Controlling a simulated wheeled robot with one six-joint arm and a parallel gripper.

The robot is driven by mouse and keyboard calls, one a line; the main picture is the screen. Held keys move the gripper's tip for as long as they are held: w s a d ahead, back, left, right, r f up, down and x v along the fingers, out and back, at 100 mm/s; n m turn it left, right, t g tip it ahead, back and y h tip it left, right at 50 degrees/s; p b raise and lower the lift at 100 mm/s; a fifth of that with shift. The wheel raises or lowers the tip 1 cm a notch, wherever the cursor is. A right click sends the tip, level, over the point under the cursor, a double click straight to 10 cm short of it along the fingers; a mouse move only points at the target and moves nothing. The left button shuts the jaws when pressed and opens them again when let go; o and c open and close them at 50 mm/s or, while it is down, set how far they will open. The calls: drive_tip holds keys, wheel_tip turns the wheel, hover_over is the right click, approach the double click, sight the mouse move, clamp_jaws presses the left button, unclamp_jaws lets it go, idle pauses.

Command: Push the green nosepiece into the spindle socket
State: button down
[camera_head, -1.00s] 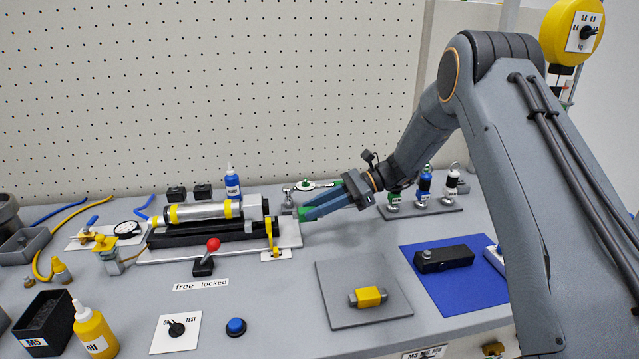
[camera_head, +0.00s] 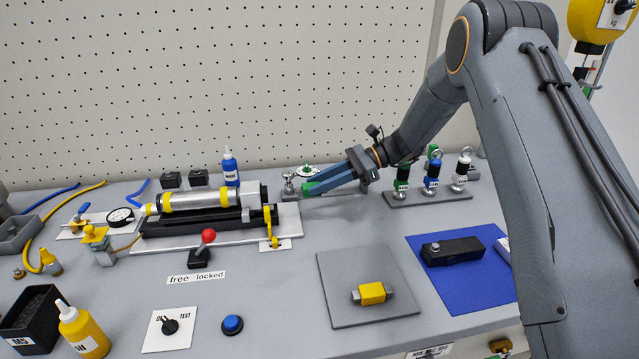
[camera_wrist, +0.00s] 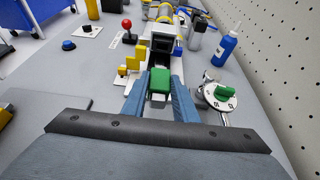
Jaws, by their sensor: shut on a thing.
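My gripper (camera_head: 308,188) is shut on the green nosepiece (camera_wrist: 159,84), which sits between the two blue fingers in the wrist view. In the head view only a small green part of it shows at the fingertips. The spindle (camera_head: 200,199), a silver cylinder with yellow bands, lies on a black cradle to the left of my gripper. The nosepiece is to the right of the spindle's near end, with a gap in the head view. The socket opening itself cannot be made out clearly. In the wrist view a dark block stands straight ahead of the nosepiece.
A dial with a green knob (camera_wrist: 222,92) stands close on the right in the wrist view, by a blue bottle (camera_wrist: 226,47). A red-ball lever (camera_head: 208,236) and a yellow bracket (camera_head: 270,225) stand in front of the spindle.

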drive_tip(key=shift+s+a+p, duration=0.1)
drive_tip(key=shift+s+a, duration=0.15)
drive_tip(key=shift+a, duration=0.75)
drive_tip(key=shift+s+a+p, duration=0.15)
drive_tip(key=shift+s+a, duration=0.1)
drive_tip(key=shift+a, duration=0.75)
drive_tip(key=shift+s+a+p, duration=0.1)
drive_tip(key=shift+s+a, duration=0.15)
drive_tip(key=shift+a, duration=0.75)
drive_tip(key=shift+s+a, duration=0.2)
drive_tip(key=shift+a, duration=0.5)
drive_tip(key=shift+s+a, duration=0.15)
drive_tip(key=shift+a, duration=0.5)
drive_tip(key=c, duration=1.3)
unclamp_jaws()
drive_tip(key=shift+c, duration=0.2)
drive_tip(key=shift+o, duration=0.9)
drive_tip(key=shift+d, duration=0.15)
drive_tip(key=shift+w+d+r, duration=0.15)
drive_tip(key=shift+d+r, duration=0.05)
drive_tip(key=shift+d, duration=0.15)
drive_tip(key=shift+v, duration=1.7)
drive_tip(key=shift+d, duration=0.1)
